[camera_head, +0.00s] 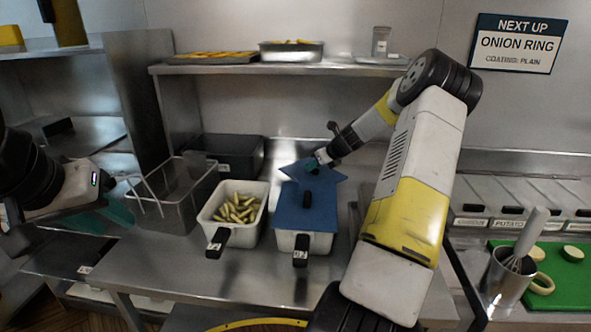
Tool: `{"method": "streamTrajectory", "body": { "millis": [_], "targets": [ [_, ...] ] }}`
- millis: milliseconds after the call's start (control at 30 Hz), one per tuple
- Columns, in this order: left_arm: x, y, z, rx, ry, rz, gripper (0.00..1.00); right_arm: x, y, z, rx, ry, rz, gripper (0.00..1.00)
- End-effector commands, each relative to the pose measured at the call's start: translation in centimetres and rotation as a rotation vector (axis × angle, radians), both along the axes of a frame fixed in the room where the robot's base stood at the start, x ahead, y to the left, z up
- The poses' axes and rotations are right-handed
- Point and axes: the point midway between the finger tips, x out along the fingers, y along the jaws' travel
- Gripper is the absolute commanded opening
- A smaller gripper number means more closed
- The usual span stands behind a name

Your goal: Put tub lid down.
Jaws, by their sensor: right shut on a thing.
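My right gripper (317,163) is shut on a blue tub lid (332,175), behind the two tubs. The lid looks slightly raised, but I cannot tell whether it touches anything. A white tub (210,222) stands open, with yellow potato pieces (237,209) in it and a dark handle at its front. To its right a second white tub (322,243) has another blue lid (290,215) with a black knob on top. The held lid is partly hidden behind this lid. My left gripper (103,216) is open and empty at the far left, its teal fingers apart.
A wire fry basket (165,213) stands left of the open tub, with a dark bin (236,150) behind. A shelf (275,69) above holds trays and a jar. A whisk pot (505,280) and green board (570,280) are at right. The steel counter's front is clear.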

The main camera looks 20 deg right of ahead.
Motion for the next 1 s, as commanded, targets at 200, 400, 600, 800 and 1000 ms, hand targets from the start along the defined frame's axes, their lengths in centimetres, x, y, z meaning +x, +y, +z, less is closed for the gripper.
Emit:
{"method": "streamTrajectory", "body": {
  "millis": [200,400,600,800,1000],
  "targets": [
    [0.0,0.0,0.0,0.0,0.0,0.0,0.36,0.0,0.0,-2.5,0.001,0.0,-0.001,0.0],
    [0.0,0.0,0.0,0.0,0.0,0.0,0.36,0.0,-0.1,-2.5,0.0,0.0,-0.001,0.0],
    [0.0,0.0,0.0,0.0,0.0,0.0,0.36,0.0,-0.1,-2.7,-0.001,0.001,-0.001,0.35],
    [0.0,0.0,0.0,0.0,0.0,0.0,0.36,0.0,-0.1,-2.7,0.0,0.001,-0.001,0.39],
    [0.0,0.0,0.0,0.0,0.0,0.0,0.36,0.0,-0.1,-2.3,-0.001,0.0,-0.001,0.39]
  ]
}}
